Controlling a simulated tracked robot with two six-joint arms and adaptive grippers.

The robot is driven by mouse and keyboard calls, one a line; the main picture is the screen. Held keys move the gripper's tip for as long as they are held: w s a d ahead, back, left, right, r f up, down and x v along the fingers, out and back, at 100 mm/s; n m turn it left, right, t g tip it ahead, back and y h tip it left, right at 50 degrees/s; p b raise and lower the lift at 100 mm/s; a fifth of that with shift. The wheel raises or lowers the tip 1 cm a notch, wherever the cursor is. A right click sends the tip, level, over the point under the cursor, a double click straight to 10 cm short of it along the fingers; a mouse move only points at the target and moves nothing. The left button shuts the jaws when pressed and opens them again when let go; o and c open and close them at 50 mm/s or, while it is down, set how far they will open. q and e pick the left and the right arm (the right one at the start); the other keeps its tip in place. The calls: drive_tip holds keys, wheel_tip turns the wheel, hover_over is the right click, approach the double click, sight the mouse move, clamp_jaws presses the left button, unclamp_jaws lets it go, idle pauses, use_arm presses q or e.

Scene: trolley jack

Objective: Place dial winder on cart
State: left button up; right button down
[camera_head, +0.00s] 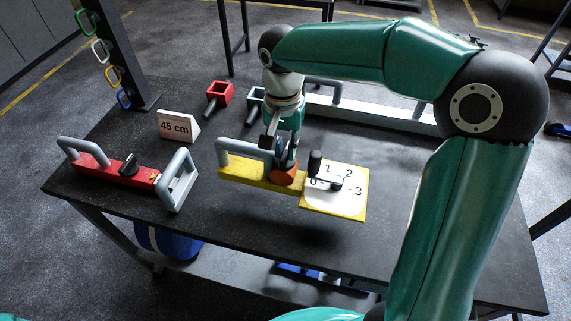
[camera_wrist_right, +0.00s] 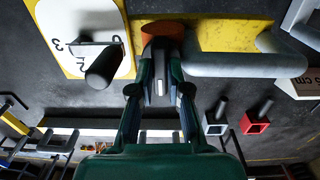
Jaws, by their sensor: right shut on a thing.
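A yellow bar (camera_head: 240,172) with a grey handle (camera_head: 246,150) and an orange round knob (camera_head: 285,174) is at the middle of the dark table. At its right end is a yellow-edged white dial plate (camera_head: 348,203) numbered 0 to 3, with a black crank (camera_head: 315,162). My right gripper (camera_head: 284,157) points down and is shut on the orange knob. The wrist view shows its fingertips (camera_wrist_right: 160,75) at this knob (camera_wrist_right: 162,30), with the crank (camera_wrist_right: 104,68) beside them. My left gripper is out of view.
A red bar (camera_head: 95,172) with grey handles lies at the table's left. A "45 cm" sign (camera_head: 174,126), a red square socket (camera_head: 220,93) and a dark one (camera_head: 256,93) stand behind. The table's front middle (camera_head: 270,245) is clear.

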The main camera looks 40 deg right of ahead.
sight(285, 178)
drive_tip(key=shift+f, duration=3.2)
drive_tip(key=c, duration=1.1)
unclamp_jaws()
drive_tip(key=shift+c, duration=0.2)
drive_tip(key=shift+r, duration=0.1)
wheel_tip(285, 178, up, 11)
drive_tip(key=shift+w+a+f, duration=0.1)
drive_tip(key=shift+f, duration=0.1)
drive_tip(key=shift+r, duration=0.6)
